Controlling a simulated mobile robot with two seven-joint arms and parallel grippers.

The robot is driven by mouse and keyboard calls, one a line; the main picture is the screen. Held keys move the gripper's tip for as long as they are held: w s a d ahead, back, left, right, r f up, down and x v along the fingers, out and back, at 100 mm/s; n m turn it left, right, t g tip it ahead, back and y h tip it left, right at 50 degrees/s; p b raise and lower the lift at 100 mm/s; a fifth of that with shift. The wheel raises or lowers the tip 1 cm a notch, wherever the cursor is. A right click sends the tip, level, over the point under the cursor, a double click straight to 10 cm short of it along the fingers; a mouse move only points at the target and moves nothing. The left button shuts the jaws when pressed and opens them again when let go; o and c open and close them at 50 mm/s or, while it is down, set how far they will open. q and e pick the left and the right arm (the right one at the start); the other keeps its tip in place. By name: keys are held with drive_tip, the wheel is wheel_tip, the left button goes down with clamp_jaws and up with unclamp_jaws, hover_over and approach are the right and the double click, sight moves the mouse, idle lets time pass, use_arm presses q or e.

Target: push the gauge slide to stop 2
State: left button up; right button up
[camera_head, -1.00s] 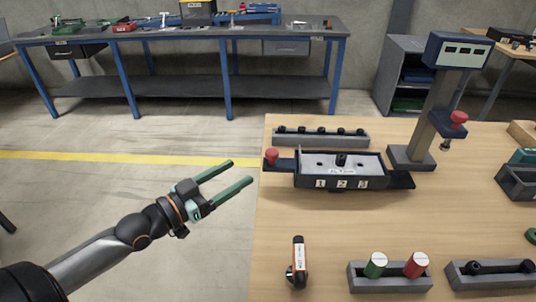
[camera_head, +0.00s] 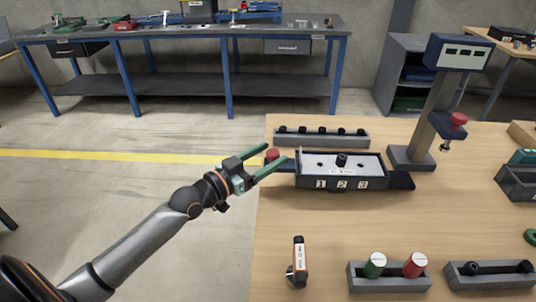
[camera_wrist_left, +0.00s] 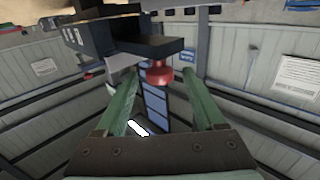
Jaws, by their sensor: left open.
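The gauge (camera_head: 340,170) is a dark box with a light top and plates numbered 1, 2 and 3 on its front. It stands on the wooden table. Its slide carries a red knob (camera_head: 272,154) at the left end. My left gripper (camera_head: 277,152) is open at that knob, one finger to each side in the picture. In the left wrist view the red knob (camera_wrist_left: 159,75) shows between the two green fingertips (camera_wrist_left: 160,82). I cannot tell whether a finger touches it. My right gripper is out of view.
A rack of dark pegs (camera_head: 320,136) lies behind the gauge. A display post (camera_head: 435,115) stands to the right. In front are an orange-and-white handheld tool (camera_head: 298,262) and a holder (camera_head: 390,278) with green and red cylinders. The tabletop in between is clear.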

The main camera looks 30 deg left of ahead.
use_arm(q)
clamp_jaws()
idle(0.7)
idle(0.8)
